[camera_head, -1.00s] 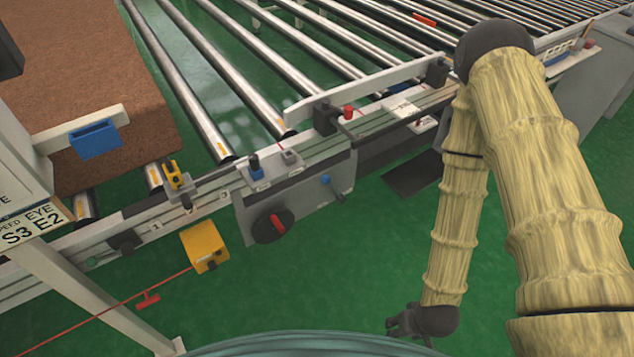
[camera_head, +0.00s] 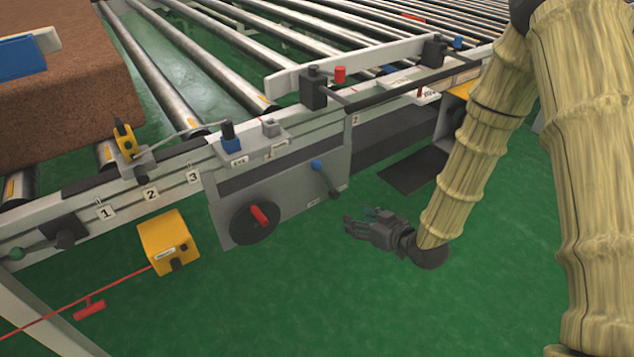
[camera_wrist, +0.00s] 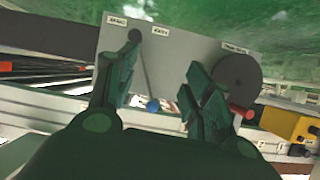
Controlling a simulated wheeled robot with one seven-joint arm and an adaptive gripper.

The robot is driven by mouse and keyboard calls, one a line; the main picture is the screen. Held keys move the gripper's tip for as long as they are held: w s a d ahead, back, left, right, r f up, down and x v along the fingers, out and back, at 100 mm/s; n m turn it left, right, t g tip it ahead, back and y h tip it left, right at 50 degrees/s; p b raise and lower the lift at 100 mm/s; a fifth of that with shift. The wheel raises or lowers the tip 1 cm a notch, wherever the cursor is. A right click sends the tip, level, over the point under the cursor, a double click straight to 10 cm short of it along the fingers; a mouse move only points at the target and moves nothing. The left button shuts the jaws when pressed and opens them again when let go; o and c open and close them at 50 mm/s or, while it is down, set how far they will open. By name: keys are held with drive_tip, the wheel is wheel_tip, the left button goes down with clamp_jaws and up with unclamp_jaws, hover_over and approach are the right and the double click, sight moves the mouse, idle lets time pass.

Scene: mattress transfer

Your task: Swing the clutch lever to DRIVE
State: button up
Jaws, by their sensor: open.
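The clutch lever is a thin dark rod with a blue knob (camera_head: 316,164), on the right part of a grey panel (camera_head: 285,195) under the conveyor rail. In the head view the knob is up and left of the rod's dark pivot. In the wrist view the blue knob (camera_wrist: 153,105) and rod appear between my fingers. Two small labels sit near the pivot (camera_wrist: 135,36); I cannot read them surely. My gripper (camera_head: 350,223) is open and empty, over the green floor in front of the panel, apart from the lever. It also shows in the wrist view (camera_wrist: 162,66).
A black dial with a red handle (camera_head: 258,216) is left of the lever on the panel. A yellow box (camera_head: 168,243) with a red cord hangs farther left. A brown mattress (camera_head: 70,95) lies on the rollers. A black bar (camera_head: 410,82) juts along the rail. Floor before the panel is clear.

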sight(321, 167)
drive_tip(key=w+a+r+n+y+b, duration=0.1)
drive_tip(key=w+a+r+y+b, duration=0.1)
drive_tip(key=w+a+b, duration=0.2)
drive_tip(key=w+a+r+n+t+y+b, duration=0.1)
drive_tip(key=w+a+r+n+b, duration=0.1)
drive_tip(key=w+a+r+b, duration=0.1)
drive_tip(key=w+a+r+n+y+b, duration=0.2)
drive_tip(key=w+a+b, duration=0.3)
drive_tip(key=w+b, duration=0.2)
drive_tip(key=shift+r+t+y, duration=0.2)
drive_tip(key=shift+t+y, duration=0.1)
drive_tip(key=shift+t, duration=0.1)
clamp_jaws()
